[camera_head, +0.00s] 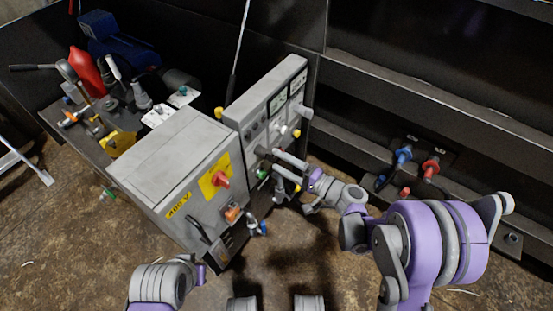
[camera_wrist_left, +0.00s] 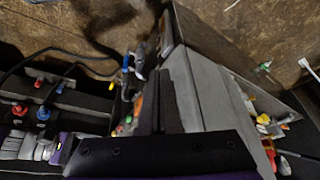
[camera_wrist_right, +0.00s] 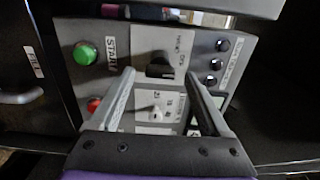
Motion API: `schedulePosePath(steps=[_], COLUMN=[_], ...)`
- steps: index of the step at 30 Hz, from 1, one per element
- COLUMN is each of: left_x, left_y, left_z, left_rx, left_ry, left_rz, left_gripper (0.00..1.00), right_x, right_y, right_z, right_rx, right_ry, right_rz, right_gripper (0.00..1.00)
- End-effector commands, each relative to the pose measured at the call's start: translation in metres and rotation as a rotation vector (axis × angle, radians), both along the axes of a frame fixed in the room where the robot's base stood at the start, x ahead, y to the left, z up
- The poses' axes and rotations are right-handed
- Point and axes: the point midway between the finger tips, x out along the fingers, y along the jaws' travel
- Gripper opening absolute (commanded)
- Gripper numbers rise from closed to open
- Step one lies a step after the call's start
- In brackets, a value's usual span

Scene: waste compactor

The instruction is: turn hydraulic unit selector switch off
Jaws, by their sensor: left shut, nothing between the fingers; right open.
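In the right wrist view a grey control panel (camera_wrist_right: 135,40) fills the middle. A black rotary selector switch (camera_wrist_right: 160,68) sits on it, just beyond and between the finger ends. A paler switch or knob (camera_wrist_right: 155,114) lies nearer, between the fingers. My right gripper (camera_wrist_right: 163,78) is open and empty. In the head view the right gripper (camera_head: 276,161) is at the panel face; contact cannot be told. My left gripper (camera_wrist_left: 160,74) is shut and empty, away from the panel's front.
A green START button (camera_wrist_right: 84,53) and a red button (camera_wrist_right: 93,105) are beside the switches. The grey cabinet (camera_head: 165,160) has a red-on-yellow switch (camera_head: 221,179). Blue and red hose couplings (camera_head: 430,167) sit on the dark wall right. Bare floor lies in front.

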Motion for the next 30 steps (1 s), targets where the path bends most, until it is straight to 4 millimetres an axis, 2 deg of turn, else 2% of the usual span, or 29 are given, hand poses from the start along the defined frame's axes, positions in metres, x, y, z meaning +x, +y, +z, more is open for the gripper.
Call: schedulePosePath(steps=[6,13,18,30], left_x=[-0.001,-0.002,-0.002,-0.002], left_y=[0.000,0.000,0.000,0.000], left_z=[0.007,0.011,0.011,0.011], left_rx=[0.000,0.000,0.000,0.000], left_ry=[-0.001,-0.002,-0.002,-0.002], left_rz=[0.000,0.000,0.000,0.000], left_gripper=[0.00,0.00,0.00,0.00], right_x=[-0.027,-0.047,-0.052,-0.052], right_y=[-0.039,-0.066,-0.072,-0.072], right_z=[0.001,0.001,0.000,0.000], right_rx=[-0.001,-0.001,0.000,0.000], right_ry=[0.000,0.000,0.000,0.000], right_rz=[-0.004,-0.004,-0.001,-0.001], right_gripper=[0.80,0.80,0.80,0.80])
